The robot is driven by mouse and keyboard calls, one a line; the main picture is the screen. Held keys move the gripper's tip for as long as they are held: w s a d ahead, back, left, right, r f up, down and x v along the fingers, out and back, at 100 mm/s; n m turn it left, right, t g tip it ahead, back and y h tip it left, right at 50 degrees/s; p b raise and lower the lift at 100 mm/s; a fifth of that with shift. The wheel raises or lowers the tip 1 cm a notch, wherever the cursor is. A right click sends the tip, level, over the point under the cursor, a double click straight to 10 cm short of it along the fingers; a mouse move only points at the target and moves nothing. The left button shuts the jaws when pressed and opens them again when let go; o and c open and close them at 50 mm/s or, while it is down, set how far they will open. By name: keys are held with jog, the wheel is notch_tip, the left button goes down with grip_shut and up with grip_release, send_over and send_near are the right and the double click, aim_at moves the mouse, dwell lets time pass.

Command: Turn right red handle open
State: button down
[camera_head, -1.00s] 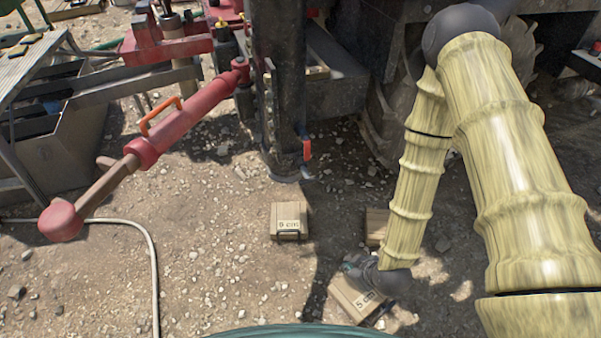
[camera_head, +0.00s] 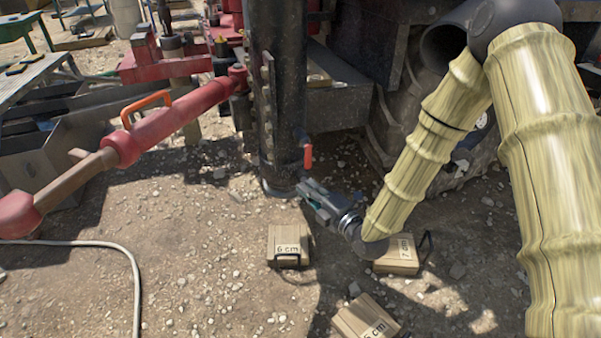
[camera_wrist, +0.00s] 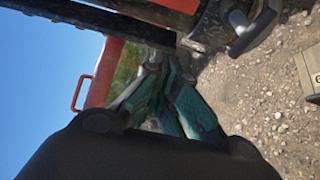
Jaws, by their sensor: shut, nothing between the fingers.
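The right red handle (camera_head: 307,156) is a small red lever pointing down on the right side of the dark upright post (camera_head: 279,90). My gripper (camera_head: 303,188) is low beside the post's foot, just below the handle, with a small gap between them. Its fingers look shut and empty. In the wrist view my gripper (camera_wrist: 166,62) shows green-padded fingers together, close to dark metal parts. An orange-red piece lies at the top edge there; I cannot tell for sure whether it is the handle.
A red cylinder (camera_head: 180,110) with an orange loop handle (camera_head: 146,108) slants out left from the post. Labelled wooden blocks, 6 cm (camera_head: 288,245), 7 cm (camera_head: 398,254) and a third (camera_head: 366,318), lie on the gravel. A pale hose (camera_head: 130,270) lies at left.

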aim_at(307, 155)
jog(key=shift+w, duration=0.1)
jog(key=b+x, duration=0.1)
jog(key=x, duration=0.8)
jog(key=shift+w+a+f, duration=0.1)
jog(key=shift+w+a, duration=0.05)
jog(key=shift+a, duration=0.05)
jog(key=shift+w+d+b, duration=0.15)
jog(key=shift+w+d, duration=0.1)
jog(key=shift+d, duration=0.35)
jog(key=shift+w+d+b, duration=0.15)
jog(key=shift+w+d, duration=0.1)
jog(key=shift+d, duration=0.35)
jog(key=shift+w+d+b, duration=0.15)
jog(key=shift+w+d, duration=0.1)
jog(key=shift+d, duration=0.35)
